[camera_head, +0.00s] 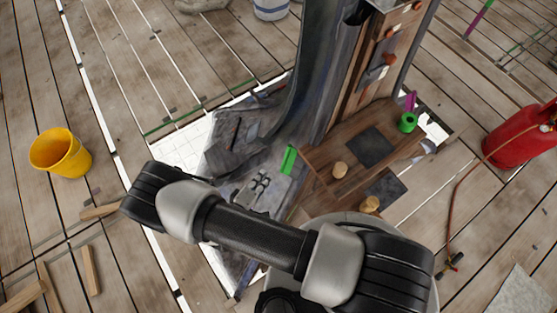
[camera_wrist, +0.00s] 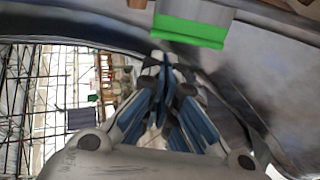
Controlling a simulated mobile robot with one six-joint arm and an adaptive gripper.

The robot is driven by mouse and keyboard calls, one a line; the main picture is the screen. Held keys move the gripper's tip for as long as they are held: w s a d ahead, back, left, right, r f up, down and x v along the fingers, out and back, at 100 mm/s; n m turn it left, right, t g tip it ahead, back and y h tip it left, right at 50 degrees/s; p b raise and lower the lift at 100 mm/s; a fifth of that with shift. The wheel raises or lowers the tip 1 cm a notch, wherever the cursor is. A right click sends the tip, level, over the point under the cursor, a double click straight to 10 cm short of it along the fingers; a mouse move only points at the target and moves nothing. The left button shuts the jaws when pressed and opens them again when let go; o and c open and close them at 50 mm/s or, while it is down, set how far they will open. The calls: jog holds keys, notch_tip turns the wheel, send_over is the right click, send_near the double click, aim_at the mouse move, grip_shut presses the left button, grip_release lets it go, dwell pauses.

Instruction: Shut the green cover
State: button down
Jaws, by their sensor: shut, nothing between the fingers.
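The green cover shows as a small upright bright green piece (camera_head: 288,159) in the head view, beside the left edge of the wooden ledge at the foot of the dark spire. In the wrist view, a green strip (camera_wrist: 190,31) runs along the lower edge of a grey panel, just beyond my fingertips. The cover's hinge and opening cannot be made out. My gripper (camera_wrist: 165,60) is shut and empty, its blue-sided fingers together just below the green strip. A gap or contact is hard to tell. In the head view my gripper (camera_head: 260,181) appears just left of and below the green piece.
The wooden ledge (camera_head: 330,178) holds a green ring (camera_head: 407,122), a dark plate (camera_head: 371,147) and wooden knobs. The dark curved spire (camera_head: 308,70) rises behind. A yellow bucket (camera_head: 61,153) stands left, a red cylinder (camera_head: 522,135) right. Plank floor is open at upper left.

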aim_at(292, 164)
notch_tip(292, 164, down, 5)
jog(key=s+n+t+y, duration=0.1)
jog(key=s+n+y, duration=0.1)
jog(key=s, duration=0.1)
jog(key=b+x, duration=0.2)
jog(key=x, duration=1.2)
jog(key=shift+d, duration=0.3)
jog(key=shift+w, duration=0.1)
jog(key=h+b, duration=0.1)
jog(key=w+m+g+h+b, duration=0.1)
jog(key=b, duration=0.1)
jog(key=shift+w+d+f, duration=0.2)
jog(key=shift+w+f, duration=0.15)
jog(key=shift+f, duration=0.05)
